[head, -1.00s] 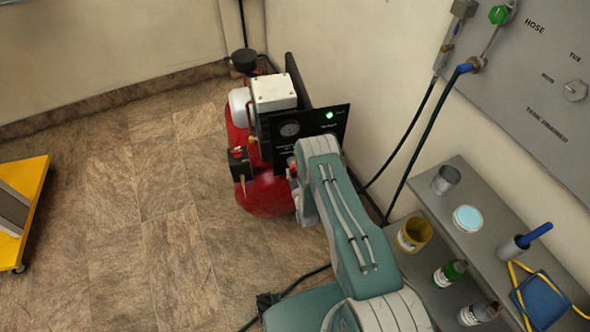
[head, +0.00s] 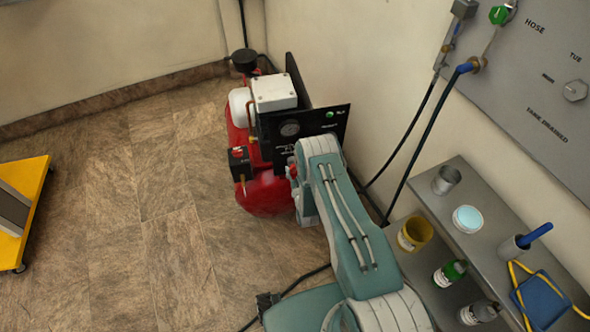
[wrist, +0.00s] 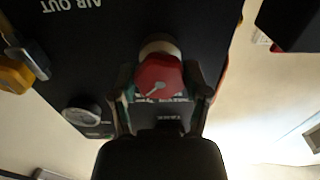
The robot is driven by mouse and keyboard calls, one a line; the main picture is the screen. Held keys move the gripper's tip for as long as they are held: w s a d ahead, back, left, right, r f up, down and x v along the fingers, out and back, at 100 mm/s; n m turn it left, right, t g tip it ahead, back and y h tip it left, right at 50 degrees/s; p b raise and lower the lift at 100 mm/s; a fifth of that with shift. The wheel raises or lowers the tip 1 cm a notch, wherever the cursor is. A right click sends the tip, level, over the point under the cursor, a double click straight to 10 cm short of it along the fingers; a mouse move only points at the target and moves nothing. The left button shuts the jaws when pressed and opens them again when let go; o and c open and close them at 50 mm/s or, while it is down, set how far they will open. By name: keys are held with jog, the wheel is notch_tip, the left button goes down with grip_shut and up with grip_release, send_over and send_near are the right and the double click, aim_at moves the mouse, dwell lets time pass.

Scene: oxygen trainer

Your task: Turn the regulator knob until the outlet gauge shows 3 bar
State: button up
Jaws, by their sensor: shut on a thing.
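The red regulator knob (wrist: 158,77) with a pale arrow mark is in the middle of the wrist view, on a black panel (wrist: 85,65). My gripper (wrist: 165,92) is shut on it, one finger at each side. A round gauge (wrist: 82,114) sits left of the knob; its reading is too small and oblique to tell. In the head view, a gauge (head: 289,128) shows on the black panel of the red compressor (head: 268,192), also unreadable. My arm hides the part of the panel where my gripper works.
A yellow-handled valve (wrist: 18,72) is left of the knob, near an upside-down "AIR OUT" label. In the head view, a grey shelf (head: 480,215) with cups and bottles stands right of my arm. A yellow cart (head: 22,215) is at far left. The floor between is clear.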

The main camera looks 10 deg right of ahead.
dwell(0.4)
jog(key=o, duration=1.1)
jog(key=shift+o, duration=0.2)
jog(key=s, duration=1.2)
jog(key=shift+f, duration=0.1)
